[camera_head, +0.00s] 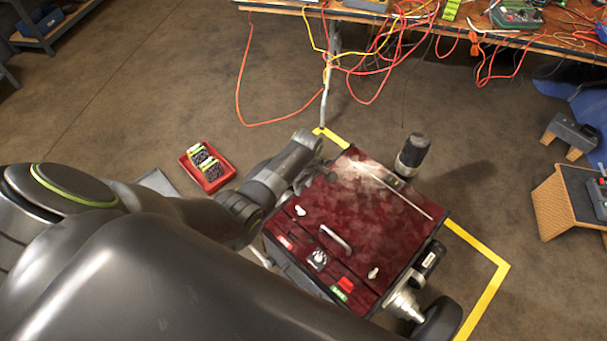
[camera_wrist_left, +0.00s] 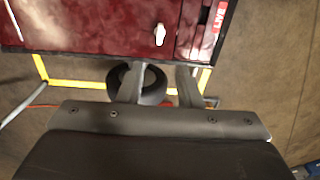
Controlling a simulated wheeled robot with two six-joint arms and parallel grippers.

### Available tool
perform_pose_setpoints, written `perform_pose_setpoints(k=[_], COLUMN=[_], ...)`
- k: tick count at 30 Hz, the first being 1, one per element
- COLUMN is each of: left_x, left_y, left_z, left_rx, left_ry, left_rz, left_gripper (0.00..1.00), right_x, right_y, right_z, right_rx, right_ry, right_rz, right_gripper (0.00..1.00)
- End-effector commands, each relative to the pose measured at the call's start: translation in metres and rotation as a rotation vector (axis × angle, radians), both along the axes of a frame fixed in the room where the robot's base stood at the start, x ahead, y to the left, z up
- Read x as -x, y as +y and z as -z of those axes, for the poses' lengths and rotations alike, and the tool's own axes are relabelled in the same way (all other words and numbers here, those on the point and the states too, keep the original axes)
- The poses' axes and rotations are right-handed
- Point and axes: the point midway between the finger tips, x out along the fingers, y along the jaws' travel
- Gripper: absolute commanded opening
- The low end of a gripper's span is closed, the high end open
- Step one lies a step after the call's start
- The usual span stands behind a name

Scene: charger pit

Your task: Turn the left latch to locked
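A dark red box with a worn lid (camera_head: 365,215) stands on the floor. The left latch (camera_head: 300,210), a small pale oblong knob, sits near the lid's left edge; it also shows in the left wrist view (camera_wrist_left: 160,35), standing upright in the picture, close to the box's edge. A similar right latch (camera_head: 374,273) is on the lid's lower right. My left gripper (camera_head: 305,178) is beside the box's left edge. In the left wrist view its fingers (camera_wrist_left: 160,75) are apart and empty, with the latch beyond their tips, not touched. My right gripper is out of view.
A silver handle (camera_head: 336,240), a knob (camera_head: 318,259) and red and green labels are on the lid. Yellow floor tape (camera_head: 485,300) surrounds the box. A red tray (camera_head: 207,168) lies left. Cables hang from a bench (camera_head: 420,25) behind.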

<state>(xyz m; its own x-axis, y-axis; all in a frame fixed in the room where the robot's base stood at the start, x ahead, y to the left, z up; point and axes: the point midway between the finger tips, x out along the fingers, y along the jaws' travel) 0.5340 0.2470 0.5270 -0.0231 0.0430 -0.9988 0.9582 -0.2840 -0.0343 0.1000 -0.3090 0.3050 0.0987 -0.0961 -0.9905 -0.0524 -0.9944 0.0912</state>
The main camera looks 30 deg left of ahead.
Motion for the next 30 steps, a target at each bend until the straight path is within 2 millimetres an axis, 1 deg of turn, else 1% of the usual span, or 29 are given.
perform_pose_setpoints(k=[1, 3, 6, 11, 26, 28, 30], left_x=[0.000, 0.000, -0.001, 0.000, 0.001, 0.008, 0.024], left_y=[0.000, -0.001, -0.001, -0.001, -0.001, 0.002, 0.006], left_z=[-0.009, -0.016, -0.022, -0.025, -0.023, -0.015, 0.000], left_rx=[0.001, 0.000, 0.000, 0.000, 0.000, 0.000, 0.001], left_ry=[-0.002, -0.001, -0.001, 0.001, 0.001, 0.002, 0.004], left_rz=[0.000, 0.000, 0.000, 0.000, 0.004, 0.025, 0.075], left_gripper=[0.32, 0.32, 0.32, 0.32, 0.32, 0.32, 0.32], right_x=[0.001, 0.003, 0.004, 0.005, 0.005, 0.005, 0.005], right_y=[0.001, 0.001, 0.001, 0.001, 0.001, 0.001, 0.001], right_z=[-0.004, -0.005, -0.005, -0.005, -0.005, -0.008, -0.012], right_rx=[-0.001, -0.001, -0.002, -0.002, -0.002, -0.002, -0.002], right_ry=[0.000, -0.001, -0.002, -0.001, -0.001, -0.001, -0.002], right_rz=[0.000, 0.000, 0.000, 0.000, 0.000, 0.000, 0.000], right_gripper=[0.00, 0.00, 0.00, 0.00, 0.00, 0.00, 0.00])
